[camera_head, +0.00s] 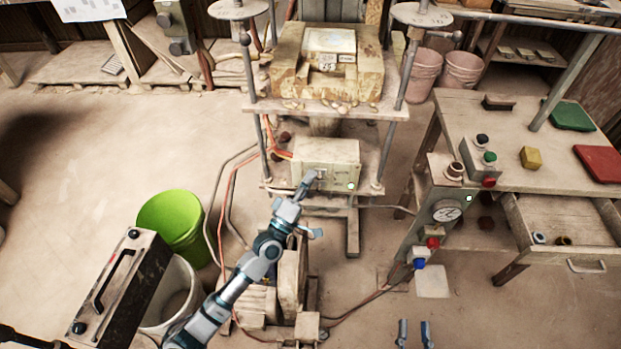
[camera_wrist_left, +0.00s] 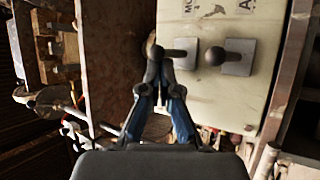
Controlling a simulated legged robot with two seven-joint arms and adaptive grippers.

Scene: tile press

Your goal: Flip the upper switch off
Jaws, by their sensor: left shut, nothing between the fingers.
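The pale switch box (camera_head: 335,152) sits on the lower shelf of the press, with a lit green lamp at its front right. In the left wrist view its face (camera_wrist_left: 205,100) carries two ball-ended toggle levers on grey plates, a nearer one (camera_wrist_left: 180,48) and a farther one (camera_wrist_left: 215,57). Both levers point left in that view; I cannot tell which is the upper switch. My left gripper (camera_head: 309,180) is shut and empty at the box's front left. Its fingertips (camera_wrist_left: 159,62) are right by the nearer lever's ball; contact is unclear. My right gripper (camera_head: 414,334) is open, low at the bottom edge.
The press (camera_head: 262,105) with its posts stands around the box, and orange cables run down its left side. A green bucket (camera_head: 172,222) and a black-fronted box (camera_head: 120,290) stand left of my left arm. A workbench (camera_head: 500,165) with buttons and an open drawer stands right.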

